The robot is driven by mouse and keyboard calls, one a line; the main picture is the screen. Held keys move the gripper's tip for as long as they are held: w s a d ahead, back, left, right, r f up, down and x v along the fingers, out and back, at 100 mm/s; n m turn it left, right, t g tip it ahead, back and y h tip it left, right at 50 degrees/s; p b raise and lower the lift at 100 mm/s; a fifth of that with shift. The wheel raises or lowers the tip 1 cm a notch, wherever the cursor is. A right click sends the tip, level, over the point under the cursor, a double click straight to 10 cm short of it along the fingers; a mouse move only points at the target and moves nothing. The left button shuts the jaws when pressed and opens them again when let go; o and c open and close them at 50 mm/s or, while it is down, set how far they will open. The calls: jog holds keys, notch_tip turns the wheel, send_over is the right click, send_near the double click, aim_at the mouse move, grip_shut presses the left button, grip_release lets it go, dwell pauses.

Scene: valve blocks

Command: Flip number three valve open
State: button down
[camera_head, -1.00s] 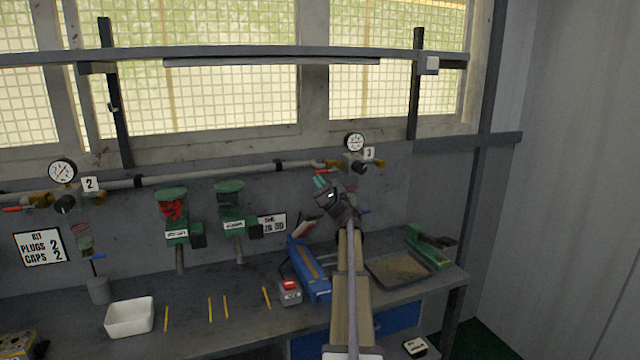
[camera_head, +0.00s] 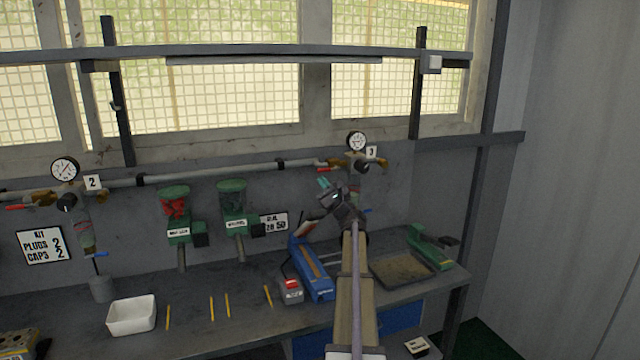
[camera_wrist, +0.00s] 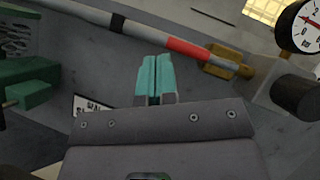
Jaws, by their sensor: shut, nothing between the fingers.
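The number three valve has a brass body (camera_head: 336,163) and a red-gripped lever (camera_head: 322,169), left of the 3 label (camera_head: 371,152). In the wrist view the red grip (camera_wrist: 188,48) lies roughly in line with the pale pipe, and its bar reaches the brass body (camera_wrist: 226,62). My gripper (camera_head: 323,183) is just below the lever in the head view. In the wrist view my gripper's teal fingers (camera_wrist: 155,78) are together, empty, below and left of the red grip. A gap shows between them in the picture; depth is hard to tell.
A gauge (camera_head: 356,141) and a dark knob (camera_wrist: 295,94) sit right of the valve. The pipe (camera_head: 230,172) runs along the wall. Green dispensers (camera_head: 233,195) stand left. A blue tool (camera_head: 312,270) and a tray (camera_head: 402,270) occupy the bench below.

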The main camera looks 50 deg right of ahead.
jog(key=s+a, duration=0.2)
jog(key=s, duration=0.9)
jog(key=shift+s+a, duration=0.15)
jog(key=shift+a, duration=0.05)
